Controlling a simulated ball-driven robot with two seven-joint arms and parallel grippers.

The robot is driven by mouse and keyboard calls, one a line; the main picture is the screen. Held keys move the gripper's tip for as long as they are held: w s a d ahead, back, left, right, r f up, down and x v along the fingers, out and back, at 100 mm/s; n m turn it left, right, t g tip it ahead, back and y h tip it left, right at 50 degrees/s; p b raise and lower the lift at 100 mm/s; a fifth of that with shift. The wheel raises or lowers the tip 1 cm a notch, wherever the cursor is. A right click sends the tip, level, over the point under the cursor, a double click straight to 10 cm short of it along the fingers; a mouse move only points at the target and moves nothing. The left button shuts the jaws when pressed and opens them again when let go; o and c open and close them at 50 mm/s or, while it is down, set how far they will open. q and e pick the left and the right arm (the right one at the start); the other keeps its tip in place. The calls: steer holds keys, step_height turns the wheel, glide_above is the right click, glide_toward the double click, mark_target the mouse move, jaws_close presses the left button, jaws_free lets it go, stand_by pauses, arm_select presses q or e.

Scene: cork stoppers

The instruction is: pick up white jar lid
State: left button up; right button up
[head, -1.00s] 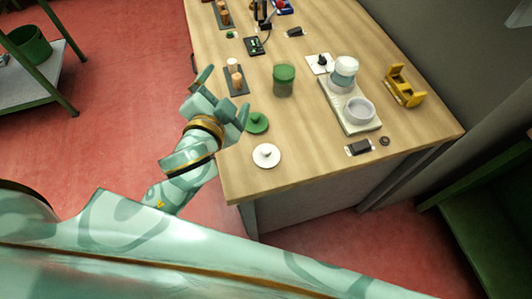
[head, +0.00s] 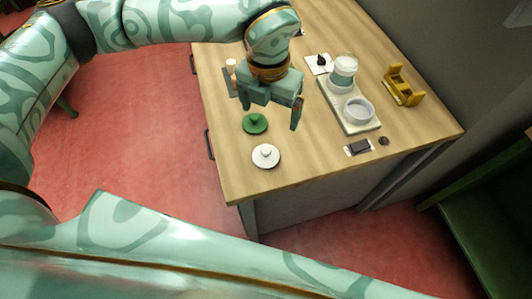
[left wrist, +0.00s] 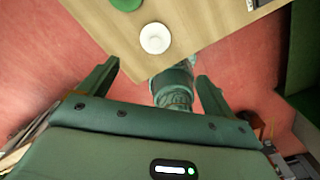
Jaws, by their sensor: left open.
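The white jar lid (head: 266,156) is a round disc with a small knob. It lies on the wooden table near the front edge; it also shows in the left wrist view (left wrist: 155,38), beyond the fingers. My left gripper (head: 270,118) hangs over the table with its fingers pointing down, open and empty. In the head view it is above and behind the white lid, near the green lid (head: 255,123). My right gripper does not show.
A tray (head: 359,126) with a white-lidded jar (head: 344,70) and an open round dish (head: 359,109) stands to the right. The wood right of the white lid is clear.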

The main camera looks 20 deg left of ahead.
arm_select(q)
steer(key=b, duration=0.1)
glide_toward(266, 150)
steer(key=f, duration=0.5)
steer(key=shift+w+d+f, duration=0.15)
steer(key=shift+w+f, duration=0.1)
steer(key=shift+w, duration=0.15)
steer(key=f, duration=0.1)
steer(key=f+b, duration=0.1)
steer(key=f, duration=0.3)
steer(key=shift+s+f, duration=0.1)
steer(key=shift+s, duration=0.3)
steer(key=c, duration=1.1)
